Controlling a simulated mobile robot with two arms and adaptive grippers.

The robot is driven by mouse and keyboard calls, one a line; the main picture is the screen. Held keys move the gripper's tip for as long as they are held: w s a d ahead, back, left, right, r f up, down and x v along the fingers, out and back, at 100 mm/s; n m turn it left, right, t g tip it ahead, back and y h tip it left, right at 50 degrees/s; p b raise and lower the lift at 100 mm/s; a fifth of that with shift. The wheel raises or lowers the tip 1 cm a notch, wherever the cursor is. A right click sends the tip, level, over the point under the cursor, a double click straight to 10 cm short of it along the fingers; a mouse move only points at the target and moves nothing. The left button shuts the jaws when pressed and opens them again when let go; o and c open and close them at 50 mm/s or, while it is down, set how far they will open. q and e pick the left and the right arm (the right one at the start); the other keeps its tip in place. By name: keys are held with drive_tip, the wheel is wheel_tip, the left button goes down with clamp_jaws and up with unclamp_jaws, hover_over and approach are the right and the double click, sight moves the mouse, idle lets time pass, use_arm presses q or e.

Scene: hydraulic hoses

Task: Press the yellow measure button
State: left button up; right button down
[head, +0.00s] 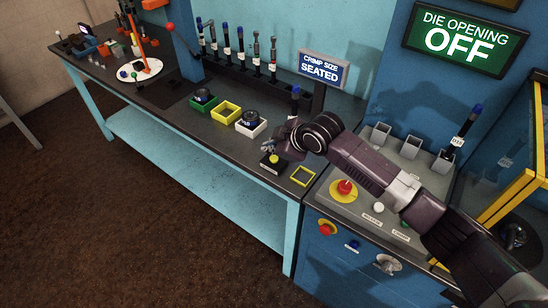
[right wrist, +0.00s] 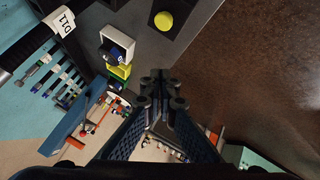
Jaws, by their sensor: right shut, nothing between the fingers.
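The yellow measure button (head: 274,159) sits on a small black base (head: 266,166) near the front edge of the dark bench. My right gripper (head: 268,146) is shut and empty, just above and behind the button in the head view. In the right wrist view, the yellow button (right wrist: 163,21) shows as a round disc on its black base at the top. The shut fingertips (right wrist: 166,90) are below it in the picture, with a visible gap to the button. My left gripper is not in view.
A white bin (head: 251,130), yellow bin (head: 226,112) and green bin (head: 203,105) stand left of the button. A yellow square frame (head: 303,176) lies to its right. The machine panel has a red mushroom button (head: 344,188). Signs read "CRIMP SIZE SEATED" (head: 323,69) and "DIE OPENING OFF" (head: 460,41).

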wheel_tip(320, 180, up, 3)
hover_over(275, 159)
drive_tip(key=shift+n+t, duration=0.3)
drive_tip(key=shift+f, duration=0.2)
wheel_tip(275, 159, down, 7)
drive_tip(key=b, duration=0.6)
drive_tip(key=shift+r, duration=0.1)
drive_tip(key=shift+f+b, duration=0.4)
drive_tip(key=shift+f, duration=0.45)
drive_tip(key=shift+f, duration=0.45)
